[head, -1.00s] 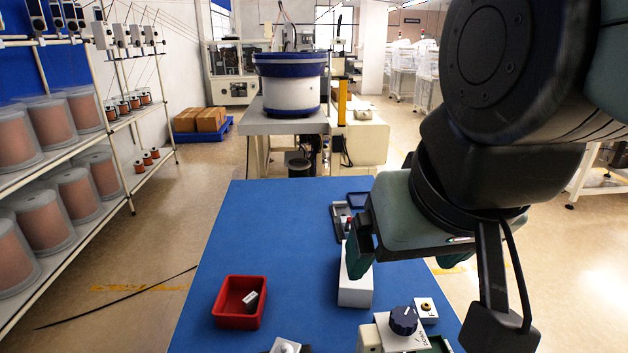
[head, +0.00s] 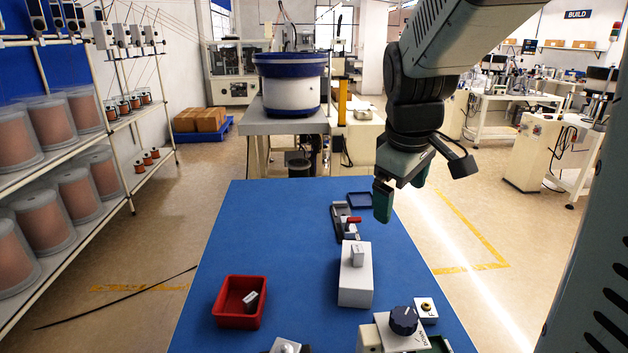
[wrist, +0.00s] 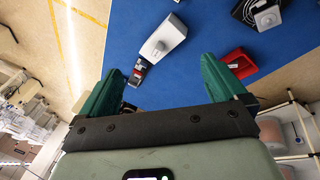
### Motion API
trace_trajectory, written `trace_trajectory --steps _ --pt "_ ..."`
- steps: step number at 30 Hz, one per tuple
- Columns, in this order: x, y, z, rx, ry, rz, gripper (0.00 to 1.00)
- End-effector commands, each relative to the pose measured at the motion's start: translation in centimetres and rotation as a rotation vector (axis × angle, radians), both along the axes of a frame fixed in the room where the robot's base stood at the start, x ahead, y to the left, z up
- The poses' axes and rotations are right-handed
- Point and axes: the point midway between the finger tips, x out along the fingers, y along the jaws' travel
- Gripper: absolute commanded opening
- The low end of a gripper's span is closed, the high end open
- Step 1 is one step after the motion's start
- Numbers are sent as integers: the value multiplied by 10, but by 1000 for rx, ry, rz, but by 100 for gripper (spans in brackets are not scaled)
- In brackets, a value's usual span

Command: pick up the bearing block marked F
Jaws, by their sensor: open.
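I cannot read a letter F on any block. A small grey block (head: 357,255) stands on top of a white box (head: 355,284) on the blue table. Another small pale block (head: 250,298) lies tilted in a red tray (head: 237,317). Small dark, red and grey pieces sit in a narrow dark tray (head: 338,222) behind the white box. My gripper (head: 402,189) is open and empty, above the table's far right edge. In the wrist view, the green fingers of my gripper (wrist: 163,66) are spread wide, with the white box (wrist: 165,38) beyond them.
A fixture with a dark knob (head: 403,320) stands at the near right, beside a small white block with a brass-coloured ring (head: 426,308). Another pale block (head: 285,346) is cut off at the bottom. A dark blue tray (head: 360,198) lies at the far edge. The table's left middle is clear.

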Motion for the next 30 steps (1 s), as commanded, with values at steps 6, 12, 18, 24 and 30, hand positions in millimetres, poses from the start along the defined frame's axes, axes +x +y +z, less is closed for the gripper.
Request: trace_trajectory --steps 6,12,18,24,30 --pt "58 -61 -90 -52 171 274 98" --pt "82 -114 -188 -39 281 530 98" --pt "84 -146 -263 -8 330 714 98" --pt "82 -155 -294 4 339 778 98" --pt "81 -155 -326 4 341 779 98"
